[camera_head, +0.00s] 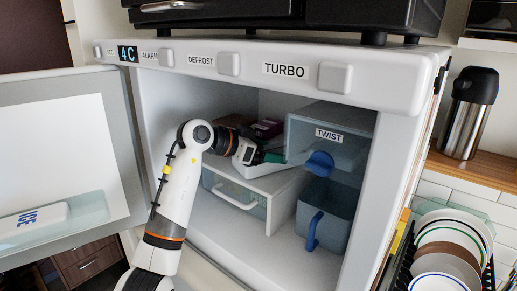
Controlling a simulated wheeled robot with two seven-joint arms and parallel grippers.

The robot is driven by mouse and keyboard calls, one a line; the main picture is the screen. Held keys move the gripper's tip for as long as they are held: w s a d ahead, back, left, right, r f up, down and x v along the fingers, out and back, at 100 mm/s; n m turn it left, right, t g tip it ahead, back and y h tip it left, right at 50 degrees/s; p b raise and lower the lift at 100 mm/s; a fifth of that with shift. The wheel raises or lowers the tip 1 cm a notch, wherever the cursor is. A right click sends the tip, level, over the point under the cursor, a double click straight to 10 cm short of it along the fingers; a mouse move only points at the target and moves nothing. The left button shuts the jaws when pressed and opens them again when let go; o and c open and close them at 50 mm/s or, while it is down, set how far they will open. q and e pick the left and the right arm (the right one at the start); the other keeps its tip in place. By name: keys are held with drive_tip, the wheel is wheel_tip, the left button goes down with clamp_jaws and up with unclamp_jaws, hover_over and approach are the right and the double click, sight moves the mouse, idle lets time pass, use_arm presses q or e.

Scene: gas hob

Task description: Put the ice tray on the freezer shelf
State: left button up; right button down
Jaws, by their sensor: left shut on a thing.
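My left arm reaches into the open freezer, and my left gripper (258,154) is above the white freezer shelf (262,184) over the drawer. It is shut on a small item, mostly hidden by the gripper. A dark teal and pale edge (274,158) shows just right of the fingers and looks like part of the ice tray. I cannot tell whether it touches the shelf. My right gripper is not in view.
Behind the gripper are dark packages (267,128). The freezer door (50,130) stands open at left, with a white ICE box (35,221). The freezer floor is clear in front.

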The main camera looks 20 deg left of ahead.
use_arm(q)
drive_tip(key=shift+f, duration=0.15)
drive_tip(key=o, duration=1.1)
drive_tip(key=shift+o, duration=1.1)
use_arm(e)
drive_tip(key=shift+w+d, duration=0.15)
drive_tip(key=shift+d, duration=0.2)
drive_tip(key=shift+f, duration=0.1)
